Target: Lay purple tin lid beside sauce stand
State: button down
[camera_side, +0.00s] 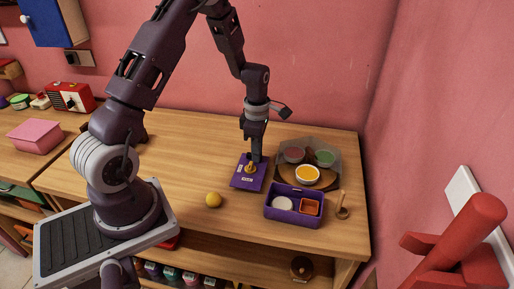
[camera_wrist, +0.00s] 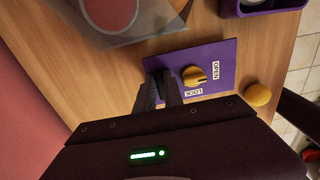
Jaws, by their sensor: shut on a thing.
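The purple tin lid (camera_side: 240,182) has a yellow knob and lies flat or nearly so, left of the sauce stand (camera_side: 324,150). In the wrist view the lid (camera_wrist: 218,55) shows OPEN and LOCK labels beside its knob (camera_wrist: 194,76). My gripper (camera_side: 256,158) points down at the lid and is shut on it; the fingers (camera_wrist: 164,88) show next to the knob. The exact grip is partly hidden, and I cannot tell whether the lid touches the table. The stand holds red, green and yellow sauce bowls.
The open purple tin (camera_side: 268,212) sits in front of the stand, with a white round item and an orange dish inside. A yellow ball (camera_side: 214,199) lies front left of the lid. A wooden piece (camera_side: 342,209) stands near the right edge.

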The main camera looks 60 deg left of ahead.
jog(key=shift+f, duration=0.25)
dwell(0.4)
jog(key=c, duration=1.4)
grip_release()
jog(key=shift+o, duration=0.2)
jog(key=shift+r, duration=3.5)
